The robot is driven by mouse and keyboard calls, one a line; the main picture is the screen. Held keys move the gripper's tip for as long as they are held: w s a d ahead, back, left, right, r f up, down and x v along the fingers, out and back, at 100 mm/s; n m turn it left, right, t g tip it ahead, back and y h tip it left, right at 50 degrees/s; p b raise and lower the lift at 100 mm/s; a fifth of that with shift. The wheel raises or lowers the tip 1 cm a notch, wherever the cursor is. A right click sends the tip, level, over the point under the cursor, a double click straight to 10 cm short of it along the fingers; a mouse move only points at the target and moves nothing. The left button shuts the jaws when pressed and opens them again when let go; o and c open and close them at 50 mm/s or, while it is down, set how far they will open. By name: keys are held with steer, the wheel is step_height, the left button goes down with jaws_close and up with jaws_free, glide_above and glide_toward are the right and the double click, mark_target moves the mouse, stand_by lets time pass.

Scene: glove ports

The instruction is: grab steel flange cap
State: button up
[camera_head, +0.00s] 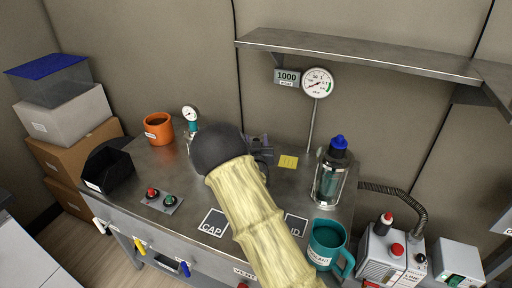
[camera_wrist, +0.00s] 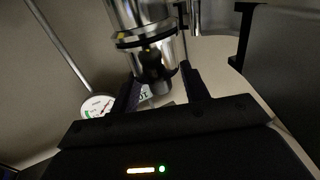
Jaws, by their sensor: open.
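A shiny steel cylindrical body, apparently the steel flange cap (camera_wrist: 160,50), shows at the top of the wrist view with a dark band around it. A dark knob (camera_wrist: 151,72) sticks out of its end toward me. My gripper (camera_wrist: 160,74) is open, with one finger on each side of the knob. I cannot tell whether the fingers touch it. In the head view, my dark wrist and pale sleeved arm cover this spot, so the cap and fingertips are hidden there. A mat marked CAP (camera_head: 213,223) lies on the bench left of my arm.
A glass canister with blue lid (camera_head: 331,172) and a teal mug (camera_head: 326,243) stand right of my arm. An orange pot (camera_head: 158,128), black bin (camera_head: 107,169) and button panel (camera_head: 161,200) are left. A steel shelf (camera_head: 360,53) overhangs the back wall near a gauge (camera_head: 317,83).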

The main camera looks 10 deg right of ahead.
mark_target(256, 139)
jaws_close()
steer(key=shift+r, duration=0.15)
step_height(256, 139, up, 10)
steer(key=shift+f, duration=0.1)
stand_by(0.3)
stand_by(0.4)
